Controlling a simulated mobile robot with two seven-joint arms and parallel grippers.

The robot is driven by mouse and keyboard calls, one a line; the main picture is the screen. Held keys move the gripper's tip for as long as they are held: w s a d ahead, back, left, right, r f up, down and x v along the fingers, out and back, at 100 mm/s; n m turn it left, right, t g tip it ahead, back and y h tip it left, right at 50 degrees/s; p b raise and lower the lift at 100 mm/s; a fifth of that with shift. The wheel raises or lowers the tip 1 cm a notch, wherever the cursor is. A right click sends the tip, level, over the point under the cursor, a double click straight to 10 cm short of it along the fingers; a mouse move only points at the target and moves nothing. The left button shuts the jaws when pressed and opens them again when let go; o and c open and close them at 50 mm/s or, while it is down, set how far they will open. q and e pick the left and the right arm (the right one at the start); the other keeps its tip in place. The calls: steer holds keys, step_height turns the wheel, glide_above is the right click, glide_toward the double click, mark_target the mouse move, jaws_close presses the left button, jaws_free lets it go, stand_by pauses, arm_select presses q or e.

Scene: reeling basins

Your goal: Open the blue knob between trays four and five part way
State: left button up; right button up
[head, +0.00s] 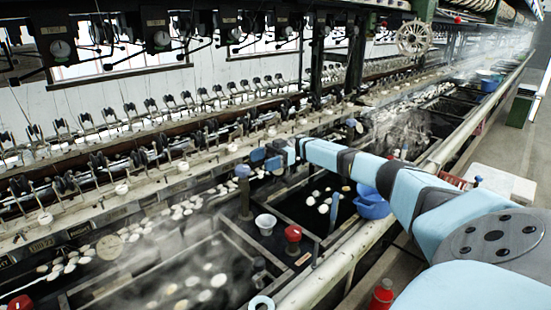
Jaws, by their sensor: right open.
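A blue knob (243,171) tops a dark upright post beside the basins, left of the picture's middle. My right gripper (265,160) reaches in from the right, its blue fingertips apart and empty, just right of and slightly above this knob. I see no contact between them. Another blue knob (350,122) stands farther back, beyond my right arm. I cannot read any tray numbers, so I cannot tell from labels which knob lies between trays four and five. My left gripper is not in view.
Water-filled basins (215,235) with pale cocoons run along the bench, partly under steam. A blue bowl (371,203) sits below my right arm. Reeling fittings (170,105) line the back.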

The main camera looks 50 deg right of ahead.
steer(key=s+d+b, duration=0.1)
steer(key=d, duration=0.5)
